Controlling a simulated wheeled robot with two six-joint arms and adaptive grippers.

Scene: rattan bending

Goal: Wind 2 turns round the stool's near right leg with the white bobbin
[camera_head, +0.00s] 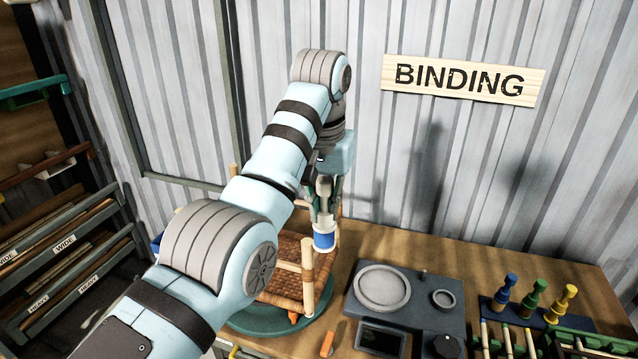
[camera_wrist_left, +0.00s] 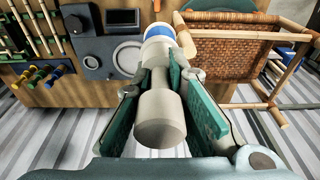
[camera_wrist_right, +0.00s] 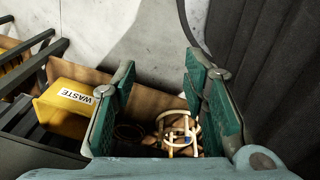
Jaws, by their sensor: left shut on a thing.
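The stool (camera_head: 280,268) has a woven brown seat and pale legs. My left gripper (camera_head: 322,205) is shut on the handle of the white bobbin (camera_head: 323,229), which has a blue band and hangs beside the top of that leg. In the left wrist view the bobbin (camera_wrist_left: 158,33) points away from my left gripper (camera_wrist_left: 160,85), with the stool (camera_wrist_left: 235,55) at the right. My right gripper (camera_wrist_right: 160,65) is open and empty, away from the stool (camera_wrist_right: 178,130).
Right of the stool is a dark grey tray unit (camera_head: 410,305) with round dishes. A rack holds blue, green and yellow bobbins (camera_head: 534,300). An orange piece (camera_head: 327,344) lies on the table. A yellow waste bin (camera_wrist_right: 68,108) shows in the right wrist view.

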